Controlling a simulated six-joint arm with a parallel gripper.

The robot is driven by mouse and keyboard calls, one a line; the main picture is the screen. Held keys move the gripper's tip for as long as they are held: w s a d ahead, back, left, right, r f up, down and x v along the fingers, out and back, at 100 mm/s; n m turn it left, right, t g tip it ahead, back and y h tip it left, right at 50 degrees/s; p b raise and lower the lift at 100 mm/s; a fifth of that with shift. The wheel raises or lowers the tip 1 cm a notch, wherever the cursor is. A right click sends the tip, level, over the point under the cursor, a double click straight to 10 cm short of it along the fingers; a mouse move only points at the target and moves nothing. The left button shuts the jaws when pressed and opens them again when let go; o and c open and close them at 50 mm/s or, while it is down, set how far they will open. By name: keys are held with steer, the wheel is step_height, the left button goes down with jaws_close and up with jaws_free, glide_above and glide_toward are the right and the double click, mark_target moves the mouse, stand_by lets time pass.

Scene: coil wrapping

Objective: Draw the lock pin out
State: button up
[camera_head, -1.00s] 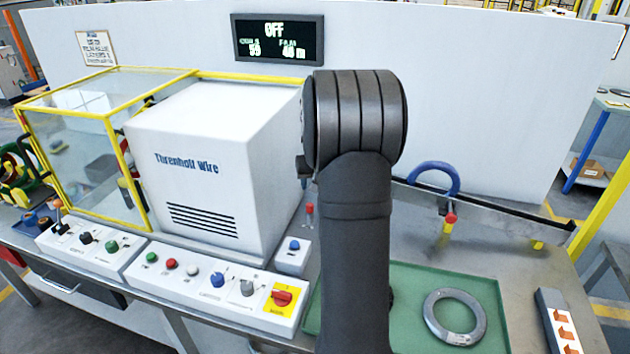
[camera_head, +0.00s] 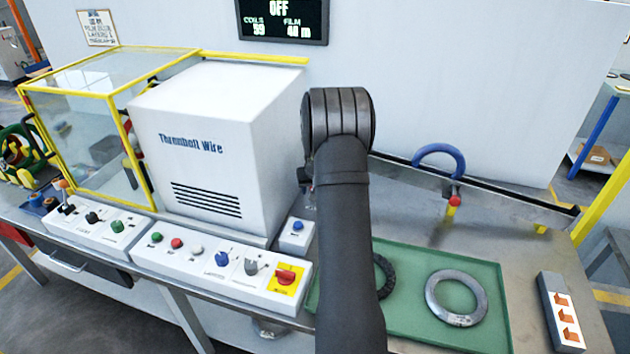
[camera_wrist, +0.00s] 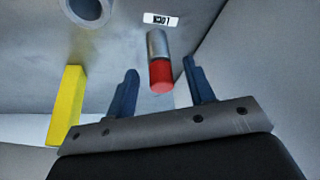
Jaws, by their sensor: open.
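In the wrist view the lock pin, a grey metal rod with a red end (camera_wrist: 160,75), sticks out from a grey surface toward me. A small white label sits beside its base. My gripper (camera_wrist: 160,70) is open, with one dark blue finger on each side of the pin. Gaps show between the red end and both fingers, and neither finger appears to touch it. I cannot tell how far the fingers reach along the pin. In the head view my arm hides my gripper's fingers.
A yellow block (camera_wrist: 67,104) stands left of the fingers in the wrist view. The head view shows the white machine housing (camera_head: 215,150), control boxes (camera_head: 200,265), a green tray (camera_head: 490,330) with a grey ring (camera_head: 457,298), and a sloping rail (camera_head: 510,198) with a blue ring (camera_head: 438,155).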

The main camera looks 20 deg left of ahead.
steer(key=shift+x, duration=1.05)
jaws_close()
steer(key=shift+r, duration=3.35)
